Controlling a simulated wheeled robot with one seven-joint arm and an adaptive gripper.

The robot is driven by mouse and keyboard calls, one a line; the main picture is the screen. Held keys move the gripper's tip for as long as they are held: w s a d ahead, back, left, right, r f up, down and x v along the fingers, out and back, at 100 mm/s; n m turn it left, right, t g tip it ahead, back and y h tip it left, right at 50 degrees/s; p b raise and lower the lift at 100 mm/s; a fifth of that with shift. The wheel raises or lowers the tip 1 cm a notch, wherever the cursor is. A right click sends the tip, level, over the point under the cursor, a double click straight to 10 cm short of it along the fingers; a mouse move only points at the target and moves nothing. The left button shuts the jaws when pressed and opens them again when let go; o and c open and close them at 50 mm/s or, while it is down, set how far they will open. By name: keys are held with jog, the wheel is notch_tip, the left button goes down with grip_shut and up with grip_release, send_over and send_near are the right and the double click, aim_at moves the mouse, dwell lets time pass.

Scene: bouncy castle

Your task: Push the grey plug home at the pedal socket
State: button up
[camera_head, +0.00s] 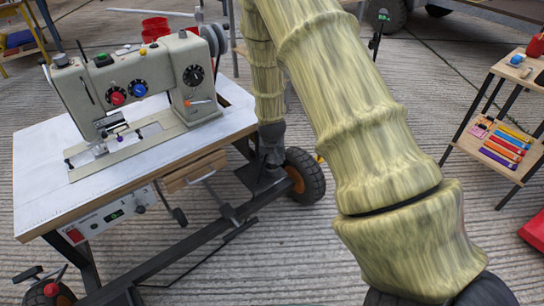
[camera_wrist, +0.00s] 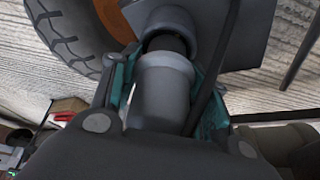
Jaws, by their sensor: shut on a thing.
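The grey plug (camera_wrist: 160,95) is a smooth cylinder with a paler rim, in the middle of the wrist view. My gripper (camera_wrist: 164,82) is shut on it, with teal-lined fingers on both sides. The pedal socket (camera_wrist: 180,20) looks like a round dark grey collar just beyond the plug. A black part shows between the plug's rim and the collar, and the two look roughly in line. I cannot tell how deep the plug sits. In the head view my gripper (camera_head: 271,150) is small and dark beside the sewing table; plug and socket cannot be made out there.
A sewing machine (camera_head: 140,85) stands on the white-topped wheeled table (camera_head: 40,180). The table's wheel (camera_head: 305,175) is close to my gripper and also shows in the wrist view (camera_wrist: 75,30). A shelf stand (camera_head: 470,155) with coloured items is at right. Open concrete floor lies between.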

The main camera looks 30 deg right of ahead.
jog(key=shift+r+p, duration=0.7)
jog(key=shift+p, duration=0.65)
jog(key=shift+p, duration=0.55)
dwell(0.7)
jog(key=shift+f, duration=0.75)
dwell(0.8)
jog(key=shift+r+p, duration=0.65)
jog(key=shift+p, duration=0.3)
jog(key=shift+r+p, duration=0.1)
jog(key=shift+p, duration=0.75)
dwell(0.7)
jog(key=shift+f, duration=0.65)
dwell(0.7)
